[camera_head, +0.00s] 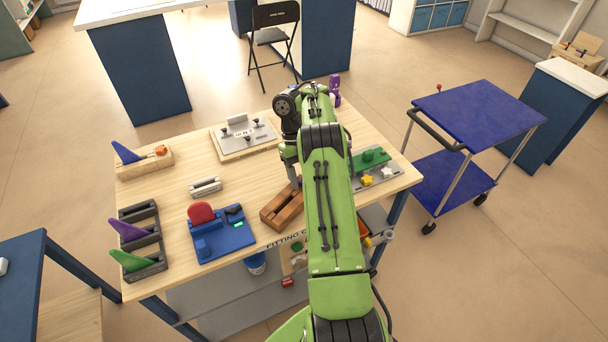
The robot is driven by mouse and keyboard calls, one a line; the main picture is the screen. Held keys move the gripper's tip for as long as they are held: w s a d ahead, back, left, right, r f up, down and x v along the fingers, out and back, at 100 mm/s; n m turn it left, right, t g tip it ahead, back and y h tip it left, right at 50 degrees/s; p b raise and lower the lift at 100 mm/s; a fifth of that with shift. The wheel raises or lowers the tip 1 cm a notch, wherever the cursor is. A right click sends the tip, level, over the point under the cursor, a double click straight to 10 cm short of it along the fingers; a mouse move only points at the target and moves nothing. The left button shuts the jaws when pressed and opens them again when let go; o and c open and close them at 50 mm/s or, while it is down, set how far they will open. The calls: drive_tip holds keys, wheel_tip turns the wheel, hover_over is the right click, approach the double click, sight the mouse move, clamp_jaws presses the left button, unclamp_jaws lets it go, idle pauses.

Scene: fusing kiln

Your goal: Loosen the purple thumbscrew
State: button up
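No purple thumbscrew can be made out with certainty. A small upright purple object (335,88) shows at the far right edge of the wooden bench (180,185), partly beside my arm; its exact shape is too small to tell. A grey plate with a green block (371,160) and yellow star-shaped knobs (367,180) lies at the bench's right, partly hidden by my arm. My gripper (294,181) points down over the middle of the bench, near a brown wooden block (281,208). My forearm covers part of it, and its fingers are too small to read.
A grey fixture plate (244,140) with dark knobs lies at the back. A dark rack (150,218) with purple and green wedges, a blue fixture (221,240) and a small grey block (205,187) are on the left. A blue cart (480,112) stands to the right.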

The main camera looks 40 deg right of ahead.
wheel_tip(320, 180, up, 4)
drive_tip(key=p, duration=0.4)
drive_tip(key=shift+r, duration=0.15)
drive_tip(key=shift+o, duration=0.6)
drive_tip(key=o, duration=0.5)
drive_tip(key=shift+c, duration=0.2)
